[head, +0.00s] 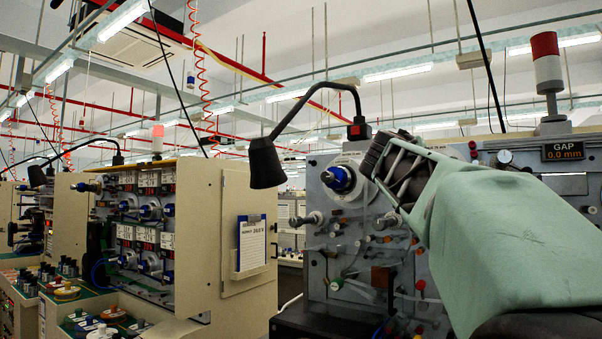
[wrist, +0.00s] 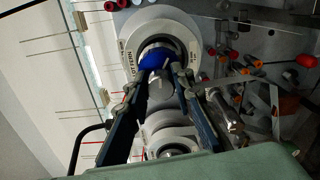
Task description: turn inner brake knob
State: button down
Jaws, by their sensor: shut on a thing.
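The brake knob (wrist: 152,58) is blue and sits at the centre of a round white dial plate (wrist: 190,35) in the wrist view. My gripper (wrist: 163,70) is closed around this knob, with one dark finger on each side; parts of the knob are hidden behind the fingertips. In the head view my gripper (head: 388,167) is up against the front of the grey machine panel, and the held knob is hidden behind it. A second blue knob (head: 337,178) on a white dial shows just left of my gripper. Its dial (wrist: 172,135) is partly visible between my fingers in the wrist view.
A black lamp (head: 265,162) on a bent arm hangs left of the panel. Guide rollers, pegs and coloured knobs (head: 385,222) crowd the panel below. A GAP display (head: 563,151) reads 0.0 mm. A beige machine (head: 215,240) stands to the left.

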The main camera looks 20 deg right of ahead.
jog(key=shift+n, duration=0.4)
jog(key=c, duration=1.7)
grip_release()
jog(key=shift+o, duration=0.2)
